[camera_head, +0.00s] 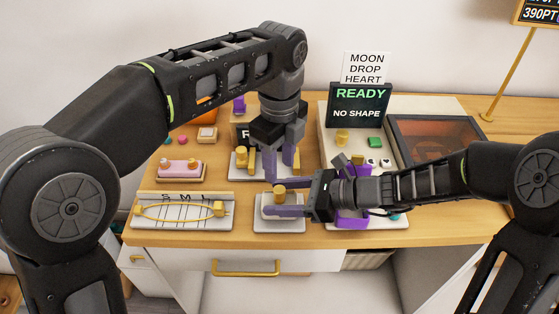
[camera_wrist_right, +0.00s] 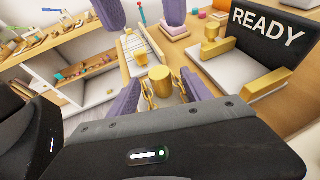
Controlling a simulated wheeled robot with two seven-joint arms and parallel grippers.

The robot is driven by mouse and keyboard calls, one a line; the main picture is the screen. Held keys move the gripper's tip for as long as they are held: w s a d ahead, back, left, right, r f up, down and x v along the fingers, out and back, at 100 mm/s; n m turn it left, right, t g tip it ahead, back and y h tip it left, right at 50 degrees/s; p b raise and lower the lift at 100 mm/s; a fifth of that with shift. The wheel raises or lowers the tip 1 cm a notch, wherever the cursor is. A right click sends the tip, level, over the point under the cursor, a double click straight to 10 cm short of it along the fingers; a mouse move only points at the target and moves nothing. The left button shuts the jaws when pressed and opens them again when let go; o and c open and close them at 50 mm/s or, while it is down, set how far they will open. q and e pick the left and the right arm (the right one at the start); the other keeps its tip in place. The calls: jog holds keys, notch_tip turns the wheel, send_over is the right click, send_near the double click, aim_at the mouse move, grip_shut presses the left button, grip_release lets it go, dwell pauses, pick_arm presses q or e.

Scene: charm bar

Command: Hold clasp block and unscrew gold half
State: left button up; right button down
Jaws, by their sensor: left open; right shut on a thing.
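The clasp block stands on a small light tray (camera_head: 279,226) at the front middle of the table. Its gold half (camera_head: 280,192) shows as an upright gold cylinder, also seen in the right wrist view (camera_wrist_right: 160,80). My right gripper (camera_head: 279,198) reaches in from the right, its purple fingers shut on the block from both sides. The fingers hide much of the block below the gold top. My left gripper (camera_head: 281,172) is open and points down just above and behind the gold half. Its fingertips show at the top of the right wrist view (camera_wrist_right: 144,14).
A white S M L tray (camera_head: 150,222) with a gold chain lies left. A dark READY sign (camera_head: 360,97) stands behind right. A purple block (camera_head: 353,219) lies by my right wrist. A dark-topped box (camera_head: 435,135) stands right.

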aim_at(279, 189)
pick_arm(q)
jog(key=m, duration=0.5)
pick_arm(e)
jog(key=shift+f, duration=0.1)
pick_arm(q)
jog(key=m, duration=0.5)
pick_arm(e)
jog(key=shift+s, duration=0.1)
pick_arm(q)
jog(key=shift+f, duration=4)
pick_arm(e)
jog(key=shift+f, duration=0.1)
pick_arm(q)
grip_shut()
